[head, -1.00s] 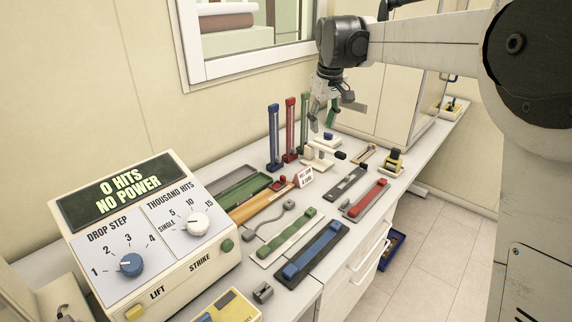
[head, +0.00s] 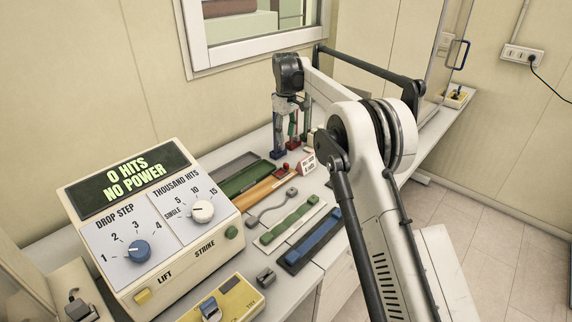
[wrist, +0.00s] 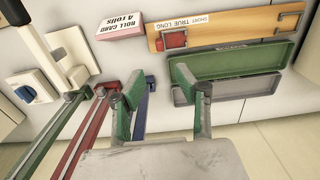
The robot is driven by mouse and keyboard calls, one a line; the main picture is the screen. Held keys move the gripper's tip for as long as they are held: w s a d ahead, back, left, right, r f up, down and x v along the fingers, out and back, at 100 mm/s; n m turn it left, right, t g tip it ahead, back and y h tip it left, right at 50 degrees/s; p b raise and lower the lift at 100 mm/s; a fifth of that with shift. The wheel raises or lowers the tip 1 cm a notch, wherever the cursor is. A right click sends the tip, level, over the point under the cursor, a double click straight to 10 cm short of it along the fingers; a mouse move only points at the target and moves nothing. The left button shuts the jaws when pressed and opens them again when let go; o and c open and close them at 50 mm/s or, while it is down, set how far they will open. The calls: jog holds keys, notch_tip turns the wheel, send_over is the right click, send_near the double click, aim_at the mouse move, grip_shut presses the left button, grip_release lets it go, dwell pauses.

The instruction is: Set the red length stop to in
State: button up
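Several red parts could be the red length stop, and no readable label settles which. A red upright rail (head: 293,126) stands between a blue and a green one at the back of the bench; it also shows in the wrist view (wrist: 88,135). A red block (wrist: 173,40) sits on the orange wooden gauge marked SHORT, TRUE, LONG. A flat red slider seen earlier is now hidden behind my arm. My gripper (wrist: 157,92) is open, its fingers apart with nothing visibly held, near the upright rails and above the bench.
The green tray (head: 247,177) lies beside the wooden gauge. A roll card sign (wrist: 121,22) stands close by. Flat green (head: 290,222) and blue (head: 312,238) sliders lie nearer the front. The control box (head: 150,225) stands at the left. My arm covers the bench's right part.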

aim_at(286, 163)
notch_tip(286, 163, down, 13)
jog(key=shift+f+p, duration=0.2)
jog(key=shift+p, duration=0.55)
jog(key=shift+c, duration=0.2)
grip_shut()
